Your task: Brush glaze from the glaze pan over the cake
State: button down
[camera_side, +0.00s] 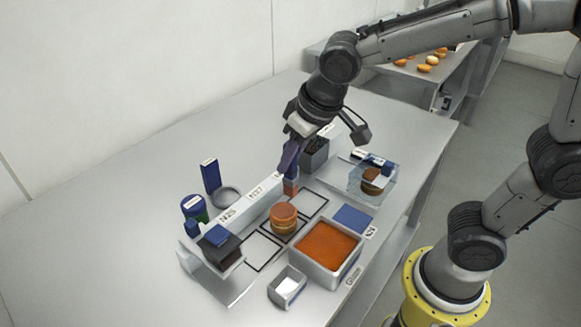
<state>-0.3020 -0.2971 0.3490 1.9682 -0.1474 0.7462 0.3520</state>
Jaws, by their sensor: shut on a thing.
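The cake (284,219) is a round, orange-brown, layered piece in the middle of the row of outlined squares. The glaze pan (351,269) is a square grey pan of orange glaze, just right of and in front of the cake. My gripper (290,164) points down behind the cake, close to the labelled upright strip. It is shut on what looks like the brush (291,186), whose reddish-orange lower end shows below the fingers. That end is beyond the cake in the picture; I cannot tell its height or whether it touches anything. The fingers hide the upper part.
A small grey tub (288,288) stands left of the pan. A blue square (353,218) lies behind the pan. A clear box (386,190) and a dark-filled bin (314,154) stand farther back. Jars and a dark box (222,250) are at left. The table's left part is clear.

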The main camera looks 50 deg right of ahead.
jog(key=shift+r, duration=0.7)
jog(key=shift+s, duration=0.1)
